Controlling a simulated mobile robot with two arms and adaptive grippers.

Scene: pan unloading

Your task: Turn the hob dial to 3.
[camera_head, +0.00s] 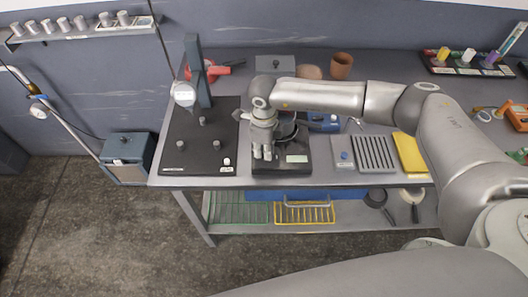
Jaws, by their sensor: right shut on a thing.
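The hob (282,168) is a dark block on the table, with a small pale label on its front right. A dark round pan (287,132) sits on top of it, partly behind my gripper. My right gripper (262,155) points down over the hob's front left and is shut on the hob dial. The dial is hidden by the fingers, so its setting cannot be read. My left gripper is not in view.
Left of the hob is a black board (186,150) with several pegs and an upright post with a gauge. A brown pot (341,66) stands at the back.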

